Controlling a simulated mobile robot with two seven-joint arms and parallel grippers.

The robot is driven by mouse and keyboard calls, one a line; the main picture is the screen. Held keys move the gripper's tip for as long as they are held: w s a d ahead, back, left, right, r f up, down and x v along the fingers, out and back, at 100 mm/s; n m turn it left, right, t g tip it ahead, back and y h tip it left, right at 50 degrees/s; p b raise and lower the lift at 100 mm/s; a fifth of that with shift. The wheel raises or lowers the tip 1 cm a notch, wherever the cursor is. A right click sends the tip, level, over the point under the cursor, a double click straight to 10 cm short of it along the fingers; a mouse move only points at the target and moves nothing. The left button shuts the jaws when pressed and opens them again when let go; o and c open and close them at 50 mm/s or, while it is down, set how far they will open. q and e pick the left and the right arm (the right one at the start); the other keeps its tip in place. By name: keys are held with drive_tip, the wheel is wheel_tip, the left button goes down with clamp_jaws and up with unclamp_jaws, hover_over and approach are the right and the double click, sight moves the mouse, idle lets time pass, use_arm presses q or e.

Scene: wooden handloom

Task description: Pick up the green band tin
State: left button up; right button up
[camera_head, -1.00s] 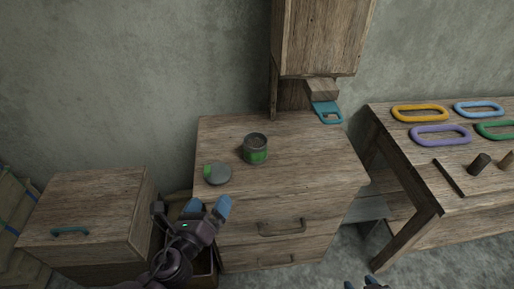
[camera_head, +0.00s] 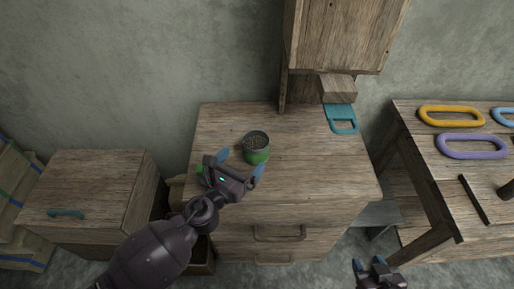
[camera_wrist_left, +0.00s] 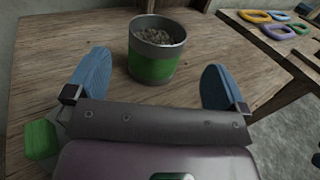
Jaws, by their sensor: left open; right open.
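The green band tin (camera_head: 257,147) stands upright and open-topped on the wooden drawer cabinet, filled with small brownish pieces. In the left wrist view the tin (camera_wrist_left: 153,62) stands just beyond and between my spread fingertips, apart from both. My left gripper (camera_head: 241,164) is open and empty, close in front of the tin; its blue fingers also show in the left wrist view (camera_wrist_left: 155,85). My right gripper (camera_head: 380,267) is open and empty low at the right, over the floor, away from the cabinet.
A green-marked lid (camera_head: 201,170) lies by the tin, mostly hidden by my left gripper; its green part (camera_wrist_left: 41,139) shows in the wrist view. A teal handled piece (camera_head: 341,120) is under the wooden upright. A side table (camera_head: 432,175) holds coloured loops.

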sight(249, 150)
use_arm(q)
drive_tip(key=shift+b+x, duration=0.3)
drive_tip(key=shift+x, duration=3.3)
drive_tip(key=shift+a, duration=0.1)
drive_tip(key=shift+c, duration=0.3)
drive_tip(key=c, duration=1)
